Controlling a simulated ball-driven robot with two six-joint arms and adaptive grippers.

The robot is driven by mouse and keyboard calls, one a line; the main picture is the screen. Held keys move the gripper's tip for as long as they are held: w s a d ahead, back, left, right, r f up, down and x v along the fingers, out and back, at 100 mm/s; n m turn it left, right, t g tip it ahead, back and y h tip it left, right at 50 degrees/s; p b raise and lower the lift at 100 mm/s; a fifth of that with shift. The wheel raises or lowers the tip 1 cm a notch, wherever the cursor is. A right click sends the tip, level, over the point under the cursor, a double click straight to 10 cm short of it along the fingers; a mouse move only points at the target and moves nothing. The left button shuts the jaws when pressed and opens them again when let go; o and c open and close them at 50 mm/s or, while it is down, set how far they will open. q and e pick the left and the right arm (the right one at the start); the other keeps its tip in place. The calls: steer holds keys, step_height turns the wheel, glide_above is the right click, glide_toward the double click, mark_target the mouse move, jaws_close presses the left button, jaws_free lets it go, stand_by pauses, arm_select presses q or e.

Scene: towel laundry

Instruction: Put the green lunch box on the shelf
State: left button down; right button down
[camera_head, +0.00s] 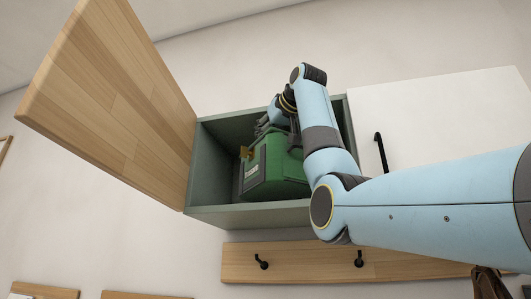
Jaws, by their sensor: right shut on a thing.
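The green lunch box (278,171) is inside the open green-grey wall cabinet (204,168), tilted in the picture, with a yellowish clasp on its left side. The cabinet's inner floor is the shelf surface (227,206) at its lower edge. My right gripper (272,130) reaches into the cabinet and is shut on the lunch box at its top. My right arm hides the right part of the box and of the cabinet. I cannot tell whether the box touches the cabinet floor. My left gripper is not in view.
A wooden door (110,95) stands open on the cabinet's left. A closed white door (440,120) with a black handle (380,152) is on the right. Below is a wooden rail (310,264) with black hooks (262,262). A dark brown thing (488,283) hangs at the lower right.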

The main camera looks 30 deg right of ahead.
steer(key=shift+s+a+f, duration=0.1)
steer(key=shift+s+f, duration=0.05)
steer(key=shift+f, duration=0.5)
steer(key=shift+s+a+f, duration=0.1)
steer(key=shift+f, duration=0.5)
steer(key=shift+d+f, duration=0.1)
steer(key=shift+f, duration=0.35)
steer(key=c, duration=1.4)
jaws_free()
steer(key=shift+s, duration=0.25)
steer(key=s+a+r+b, duration=0.1)
steer(key=s+b, duration=0.4)
steer(key=s, duration=0.6)
steer(key=shift+s+a+r+b, duration=0.15)
steer(key=shift+a+r+b, duration=0.05)
steer(key=shift+r+b, duration=0.2)
